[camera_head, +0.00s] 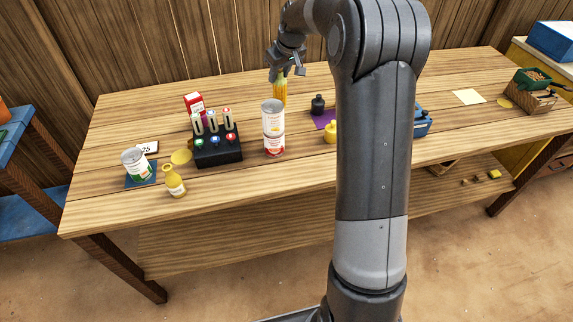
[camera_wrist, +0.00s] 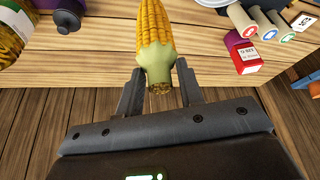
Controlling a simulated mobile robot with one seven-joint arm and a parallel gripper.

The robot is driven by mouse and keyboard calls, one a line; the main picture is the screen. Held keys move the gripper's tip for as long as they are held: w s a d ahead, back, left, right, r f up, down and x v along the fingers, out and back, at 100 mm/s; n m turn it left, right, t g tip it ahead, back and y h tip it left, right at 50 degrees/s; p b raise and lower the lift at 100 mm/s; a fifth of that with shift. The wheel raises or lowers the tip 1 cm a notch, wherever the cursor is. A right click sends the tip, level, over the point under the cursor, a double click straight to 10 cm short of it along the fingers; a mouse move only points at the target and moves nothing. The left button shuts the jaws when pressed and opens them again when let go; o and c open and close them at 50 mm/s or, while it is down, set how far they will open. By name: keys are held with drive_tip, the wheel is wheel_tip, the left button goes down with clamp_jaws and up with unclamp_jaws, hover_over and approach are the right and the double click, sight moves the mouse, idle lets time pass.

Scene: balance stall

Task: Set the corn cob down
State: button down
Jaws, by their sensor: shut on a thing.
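The yellow corn cob (camera_head: 280,92) hangs upright below my gripper (camera_head: 287,70) in the head view, over the back part of the wooden table. In the wrist view the cob (camera_wrist: 154,35) points away from my gripper (camera_wrist: 158,82), with its pale green stem end between the two fingers. My gripper is shut on that stem end.
A black rack (camera_head: 217,150) and a red box (camera_head: 194,103) are to the left. Bare table lies left of the red box.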

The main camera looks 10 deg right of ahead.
drive_tip(key=s+d+n+g+y, duration=0.1)
drive_tip(key=s+d+n+g, duration=0.25)
drive_tip(key=s+n, duration=0.75)
drive_tip(key=s+d+n+g+y, duration=0.15)
drive_tip(key=s+d+n, duration=0.35)
drive_tip(key=s, duration=1)
drive_tip(key=w+a+f+n, duration=0.1)
drive_tip(key=w+a+f, duration=0.4)
drive_tip(key=a+f, duration=0.5)
drive_tip(key=shift+w+a+f+n+g, duration=0.15)
drive_tip(key=shift+a+f+n+g, duration=0.15)
drive_tip(key=shift+a+g, duration=0.1)
drive_tip(key=c, duration=1)
unclamp_jaws()
drive_tip(key=shift+f, duration=0.1)
drive_tip(key=shift+o, duration=0.2)
